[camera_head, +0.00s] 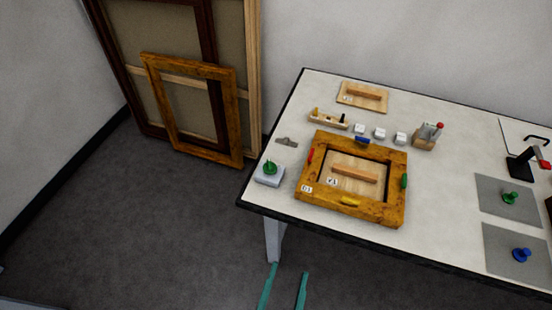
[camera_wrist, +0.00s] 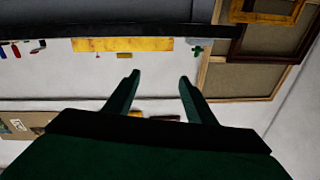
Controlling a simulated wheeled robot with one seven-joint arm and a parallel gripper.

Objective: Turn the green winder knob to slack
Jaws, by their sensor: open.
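A green knob (camera_head: 270,168) stands on a small pale block (camera_head: 269,180) near the table's left corner, left of the gilt frame. In the wrist view the green knob (camera_wrist: 197,49) looks cross-shaped and lies beyond the fingertips, a little right. Another green knob (camera_head: 510,198) stands on a grey mat at the right; I take the one on the block as the winder. My gripper (camera_head: 284,284) shows as two teal fingers at the bottom of the head view, off the table's front edge. In the wrist view my gripper (camera_wrist: 159,77) is open and empty, apart from the knob.
The gilt frame (camera_head: 390,215) with coloured tabs lies right of the block. A small grey piece (camera_head: 287,142) lies behind the block. White cubes and a wooden rack (camera_head: 328,119) stand farther back. Large frames (camera_head: 238,105) lean on the wall at left.

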